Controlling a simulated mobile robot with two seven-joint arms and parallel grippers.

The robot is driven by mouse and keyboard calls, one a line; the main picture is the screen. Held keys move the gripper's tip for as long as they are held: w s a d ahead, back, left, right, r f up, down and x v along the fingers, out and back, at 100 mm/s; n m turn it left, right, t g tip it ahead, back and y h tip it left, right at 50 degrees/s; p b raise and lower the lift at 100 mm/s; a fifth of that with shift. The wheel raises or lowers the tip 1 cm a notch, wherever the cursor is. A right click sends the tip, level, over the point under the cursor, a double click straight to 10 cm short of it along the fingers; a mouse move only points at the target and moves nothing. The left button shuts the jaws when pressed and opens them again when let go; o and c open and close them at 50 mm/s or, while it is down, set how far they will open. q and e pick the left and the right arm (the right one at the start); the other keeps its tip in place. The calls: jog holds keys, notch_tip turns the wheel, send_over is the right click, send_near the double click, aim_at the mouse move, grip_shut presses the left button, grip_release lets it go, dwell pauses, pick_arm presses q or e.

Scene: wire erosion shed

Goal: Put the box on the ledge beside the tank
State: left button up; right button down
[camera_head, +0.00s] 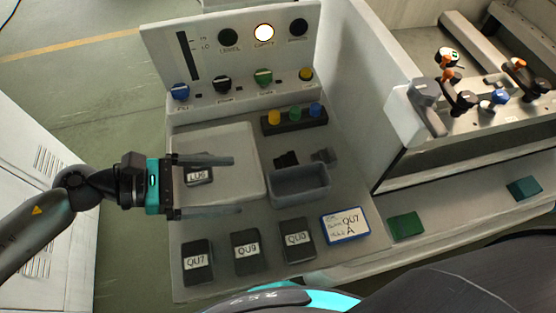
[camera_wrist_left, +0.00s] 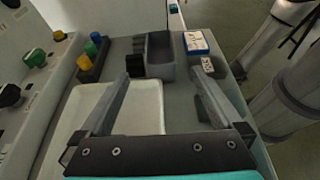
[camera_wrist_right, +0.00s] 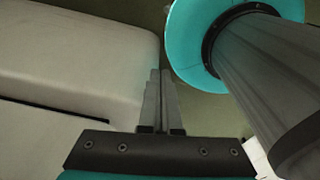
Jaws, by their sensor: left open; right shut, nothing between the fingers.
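Several dark boxes with white labels are on the grey bench: QU7 (camera_head: 197,264), QU9 (camera_head: 246,253) and another (camera_head: 297,240) stand in a front row. One more labelled box (camera_head: 199,174) is at the pale tray's left edge, partly covered by my gripper. My left gripper (camera_head: 236,185) is open above the tray (camera_head: 245,150), its fingers either side of that box in the picture; contact is not visible. The ledge (camera_head: 460,212) runs along the front of the pale tank (camera_head: 470,150) at right. My right gripper (camera_wrist_right: 160,75) is shut and empty beside pale surfaces.
A grey open bin (camera_head: 300,187) and a knob block (camera_head: 293,119) stand right of the tray. A blue-edged card (camera_head: 345,225) lies by the front row. Green pieces (camera_head: 405,226) (camera_head: 523,188) lie on the ledge, with free room between them. A control panel (camera_head: 235,60) rises behind.

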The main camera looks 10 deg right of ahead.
pick_arm(q)
jog(key=p, duration=0.2)
send_near(324, 180)
jog(key=shift+v, duration=0.95)
jog(key=shift+s+d+f, duration=0.15)
jog(key=shift+d+f, duration=0.15)
jog(key=shift+d, duration=0.3)
jog(key=shift+p+x, duration=0.35)
jog(key=shift+x, duration=2)
jog(key=shift+r, duration=0.1)
pick_arm(e)
jog(key=r, duration=0.3)
jog(key=shift+s+d, duration=0.1)
jog(key=shift+s, duration=0.1)
